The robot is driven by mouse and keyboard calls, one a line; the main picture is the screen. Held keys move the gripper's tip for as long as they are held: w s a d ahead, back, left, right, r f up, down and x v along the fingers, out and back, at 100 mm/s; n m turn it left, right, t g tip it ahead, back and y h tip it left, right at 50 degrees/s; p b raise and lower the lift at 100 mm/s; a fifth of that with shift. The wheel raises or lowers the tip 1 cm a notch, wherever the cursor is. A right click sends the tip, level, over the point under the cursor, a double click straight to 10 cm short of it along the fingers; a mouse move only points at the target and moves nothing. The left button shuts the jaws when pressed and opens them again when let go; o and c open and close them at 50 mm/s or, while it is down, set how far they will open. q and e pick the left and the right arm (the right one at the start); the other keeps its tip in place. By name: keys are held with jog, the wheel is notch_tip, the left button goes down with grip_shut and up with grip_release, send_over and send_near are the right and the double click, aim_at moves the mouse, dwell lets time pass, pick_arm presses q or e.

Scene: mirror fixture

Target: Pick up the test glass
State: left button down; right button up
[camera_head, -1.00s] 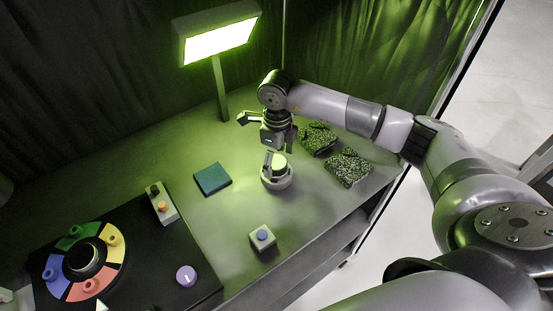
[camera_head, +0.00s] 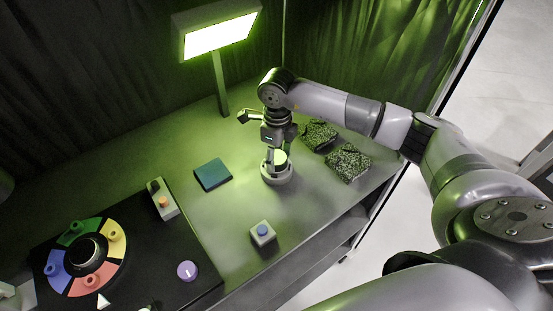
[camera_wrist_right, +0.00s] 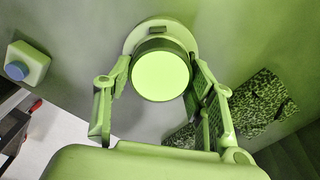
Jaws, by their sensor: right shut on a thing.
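The test glass (camera_head: 280,158) looks like a short dark cylinder with a bright, pale green round top. It stands in a round pale holder (camera_head: 278,179) on the grey table. My right gripper (camera_head: 277,157) points down over it and is shut on it, with one finger on each side. In the right wrist view the glass's round top (camera_wrist_right: 160,76) lies between the two fingers (camera_wrist_right: 160,70), and the holder's rim (camera_wrist_right: 150,27) shows behind it. The gripper hides part of the glass in the head view.
Two speckled rough blocks (camera_head: 348,162) (camera_head: 319,135) lie right of the holder. A lit lamp (camera_head: 218,32) stands behind. A dark teal pad (camera_head: 212,174), a box with a blue button (camera_head: 263,233) and a black panel with a coloured ring (camera_head: 112,238) lie left and in front.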

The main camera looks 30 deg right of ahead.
jog(key=shift+c, duration=1.4)
